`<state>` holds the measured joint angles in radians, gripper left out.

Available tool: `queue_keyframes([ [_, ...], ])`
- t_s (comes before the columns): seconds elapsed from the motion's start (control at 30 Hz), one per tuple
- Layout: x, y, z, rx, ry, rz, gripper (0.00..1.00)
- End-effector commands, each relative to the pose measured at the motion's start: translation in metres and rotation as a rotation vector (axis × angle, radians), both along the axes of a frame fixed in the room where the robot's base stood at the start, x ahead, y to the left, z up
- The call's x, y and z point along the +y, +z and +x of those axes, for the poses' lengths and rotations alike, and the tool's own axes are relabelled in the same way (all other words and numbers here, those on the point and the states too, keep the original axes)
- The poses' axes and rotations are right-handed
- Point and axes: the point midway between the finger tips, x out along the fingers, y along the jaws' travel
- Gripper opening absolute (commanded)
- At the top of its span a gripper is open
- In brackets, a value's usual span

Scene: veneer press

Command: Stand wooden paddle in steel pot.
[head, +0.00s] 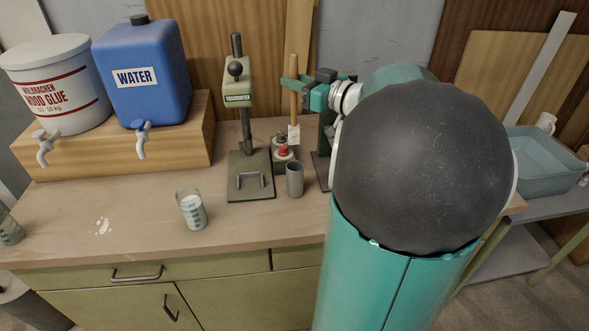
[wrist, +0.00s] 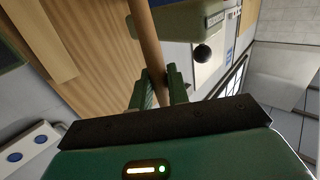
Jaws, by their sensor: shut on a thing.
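The wooden paddle (head: 294,112) is upright in the head view, with a round wooden handle and a whitish lower end. My gripper (head: 293,84) is shut on its handle, and the lower end hangs clear of the bench. The steel pot (head: 295,182) is a small grey cylinder on the bench. It appears below the paddle in the picture, with a gap between the paddle's lower end and its rim; the exact depth offset is hard to tell. In the wrist view, the paddle handle (wrist: 148,45) runs between the green fingers of my gripper (wrist: 156,88); the pot is not visible there.
A green press stand (head: 250,180) is left of the pot, with a red-button box (head: 283,153) just behind it. A marked beaker (head: 191,210) stands front left. The water container (head: 142,75) and glue bucket (head: 55,85) sit on a wooden riser. The front bench is mostly clear.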

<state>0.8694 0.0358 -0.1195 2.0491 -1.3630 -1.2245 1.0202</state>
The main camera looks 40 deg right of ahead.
Motion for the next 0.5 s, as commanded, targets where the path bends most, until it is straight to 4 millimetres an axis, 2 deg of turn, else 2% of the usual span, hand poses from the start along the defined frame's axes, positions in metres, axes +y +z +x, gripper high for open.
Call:
queue_keyframes([
  [0.3,0.002,-0.076,-0.003,0.003,-0.002,0.006,0.00],
  [0.5,0.001,-0.115,-0.003,0.002,-0.001,0.004,0.00],
])
